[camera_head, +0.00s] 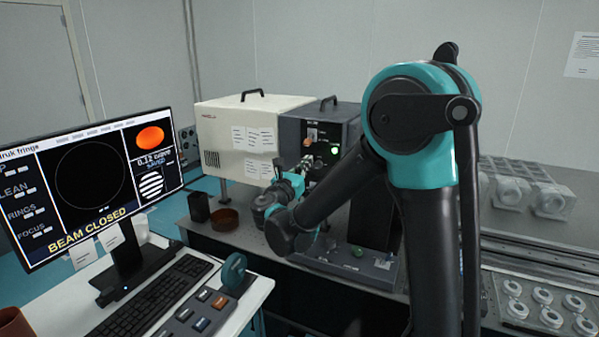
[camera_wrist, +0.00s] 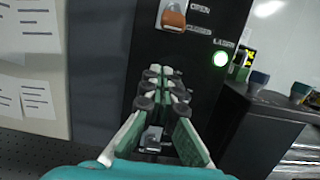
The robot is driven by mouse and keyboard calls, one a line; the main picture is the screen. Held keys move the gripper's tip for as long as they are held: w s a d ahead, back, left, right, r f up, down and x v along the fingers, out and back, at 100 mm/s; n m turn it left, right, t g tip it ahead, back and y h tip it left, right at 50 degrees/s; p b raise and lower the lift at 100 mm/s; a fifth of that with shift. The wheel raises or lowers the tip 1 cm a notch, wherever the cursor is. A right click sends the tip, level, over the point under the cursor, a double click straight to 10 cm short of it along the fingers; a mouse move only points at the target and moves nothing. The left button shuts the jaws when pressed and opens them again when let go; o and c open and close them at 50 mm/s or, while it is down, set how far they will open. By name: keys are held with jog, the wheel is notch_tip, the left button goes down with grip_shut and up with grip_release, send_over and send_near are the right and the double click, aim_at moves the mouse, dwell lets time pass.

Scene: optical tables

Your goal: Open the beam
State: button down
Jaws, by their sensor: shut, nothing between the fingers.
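The beam lever (camera_wrist: 173,18) has an orange-brown handle on a light plate, on the dark front panel (camera_head: 345,150) of the instrument. In the wrist view, the labels OPEN and CLOSED stand to its right, one above the other. The handle hangs down towards the CLOSED label. My gripper (camera_wrist: 165,76) is shut and empty, its fingertips a little below the lever in the picture; I see no contact. In the head view, my gripper (camera_head: 304,165) is in front of the panel, below the small orange handle (camera_head: 312,134). The monitor (camera_head: 88,185) reads BEAM CLOSED.
A green lamp (camera_wrist: 221,58) labelled LASER glows right of the lever. A cream housing (camera_head: 240,135) with paper notes adjoins the dark one on the left. A brown dish (camera_head: 224,219) and dark cup (camera_head: 199,207) stand on the optical table. A keyboard (camera_head: 150,305) lies before the monitor.

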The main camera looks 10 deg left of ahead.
aim_at(308, 140)
jog(key=shift+w+r, duration=0.2)
jog(key=shift+r, duration=0.25)
jog(key=shift+s+a+r, duration=0.1)
jog(key=shift+s+r, duration=0.35)
jog(key=shift+r, duration=0.25)
jog(key=shift+s+a+r, duration=0.1)
jog(key=shift+s+r, duration=0.3)
jog(key=shift+r, duration=0.3)
jog(key=shift+s+a+r+g+y, duration=0.1)
jog(key=shift+s+r+g+y, duration=0.15)
jog(key=shift+g, duration=0.45)
jog(key=r+g+y, duration=0.1)
jog(key=g, duration=0.1)
jog(key=r+g+y, duration=0.1)
jog(key=g, duration=0.2)
jog(key=s+r+g+y, duration=0.1)
jog(key=r+g, duration=0.1)
jog(key=shift+a, duration=0.2)
jog(key=shift+r, duration=0.2)
jog(key=shift+r, duration=0.65)
jog(key=shift+w, duration=0.1)
